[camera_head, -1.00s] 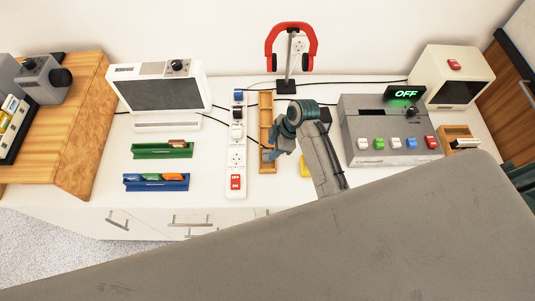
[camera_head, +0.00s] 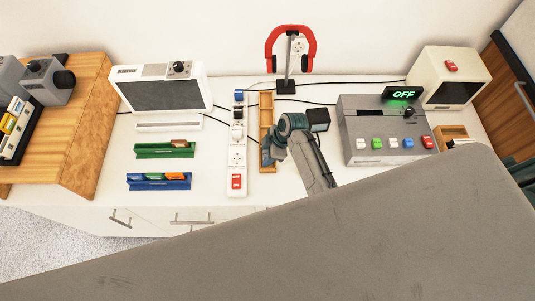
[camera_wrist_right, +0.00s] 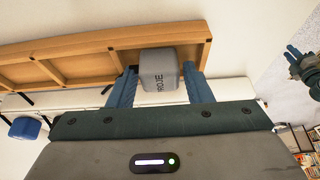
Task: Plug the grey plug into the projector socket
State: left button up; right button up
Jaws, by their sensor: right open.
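The grey plug (camera_wrist_right: 158,75), lettered "PROJE", sits at the end of a wooden compartment tray (camera_wrist_right: 60,68) in the right wrist view. My right gripper (camera_wrist_right: 160,88) is open, with its blue fingers on either side of the plug; contact cannot be told. In the head view this gripper (camera_head: 271,150) is over the front part of the tray (camera_head: 266,106) and hides the plug. A white power strip (camera_head: 237,180) with a visible socket (camera_head: 237,158) stands left of the tray. Its labels are unreadable. What seems to be my left gripper (camera_wrist_right: 297,62) shows small at the wrist view's right edge.
Blue and black plugs occupy the strip's back end, above a red switch (camera_head: 236,181). A grey device (camera_head: 385,135) with an "OFF" display stands right. Green (camera_head: 164,149) and blue (camera_head: 158,181) holders lie left.

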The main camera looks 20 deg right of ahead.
jog(key=c, duration=0.7)
jog(key=shift+r, duration=0.2)
jog(key=shift+r+b, duration=0.5)
notch_tip(320, 180, up, 2)
jog(key=shift+r+b, duration=0.1)
jog(key=shift+b, duration=0.55)
jog(key=s+a+r+b, duration=0.1)
jog(key=s+b, duration=0.3)
jog(key=s, duration=1.2)
jog(key=shift+a+r, duration=0.25)
jog(key=shift+a, duration=0.35)
jog(key=shift+w, duration=0.1)
